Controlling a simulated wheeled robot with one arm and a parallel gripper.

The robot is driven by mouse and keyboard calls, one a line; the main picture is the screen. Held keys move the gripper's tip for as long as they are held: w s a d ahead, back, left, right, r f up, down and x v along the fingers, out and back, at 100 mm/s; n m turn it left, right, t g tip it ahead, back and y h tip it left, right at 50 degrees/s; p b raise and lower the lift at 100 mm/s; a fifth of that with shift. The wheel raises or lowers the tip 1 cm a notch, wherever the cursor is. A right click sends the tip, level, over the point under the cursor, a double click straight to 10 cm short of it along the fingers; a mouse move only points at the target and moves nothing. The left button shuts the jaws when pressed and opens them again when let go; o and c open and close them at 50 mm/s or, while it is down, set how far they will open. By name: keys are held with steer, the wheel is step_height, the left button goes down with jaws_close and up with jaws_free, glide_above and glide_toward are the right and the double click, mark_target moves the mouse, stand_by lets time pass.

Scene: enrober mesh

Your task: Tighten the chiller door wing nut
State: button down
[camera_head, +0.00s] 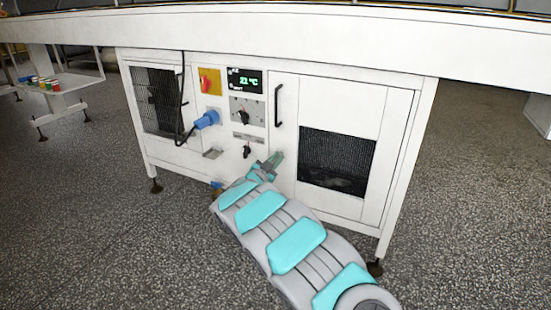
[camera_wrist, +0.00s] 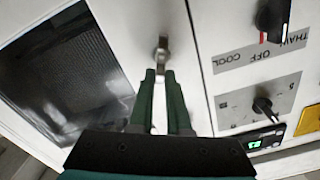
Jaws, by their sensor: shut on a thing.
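The chiller door (camera_head: 350,100) is the white right-hand door of the cabinet, with a dark mesh window, and it looks shut. In the wrist view the door (camera_wrist: 118,28) is at the left, upside down. The small metal wing nut (camera_wrist: 162,48) is near the door's edge seam. In the head view my gripper (camera_head: 274,160) is against the cabinet front, below the black door handle (camera_head: 278,105), and hides the wing nut.
Left of the door are a temperature display (camera_head: 245,80), a yellow-and-red switch (camera_head: 208,82), knobs (camera_head: 242,112) and a blue plug (camera_head: 207,119) with a black cable. A left mesh panel (camera_head: 157,100) is beyond. The cabinet top overhangs above. Speckled floor (camera_head: 90,230) lies clear in front.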

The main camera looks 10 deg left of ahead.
steer(key=shift+s+d+f+m+b, duration=0.2)
steer(key=shift+m+b, duration=0.45)
steer(key=shift+m, duration=1.5)
steer(key=shift+w+d+f+m+b, duration=0.15)
steer(key=shift+f+m+b, duration=0.4)
steer(key=shift+m, duration=1.55)
steer(key=shift+s+d+f+m+b, duration=0.2)
steer(key=shift+m+b, duration=0.5)
steer(key=shift+m, duration=1.45)
steer(key=c, duration=0.9)
jaws_free()
steer(key=shift+p+v, duration=0.35)
steer(key=shift+v, duration=3.5)
steer(key=shift+r, duration=0.1)
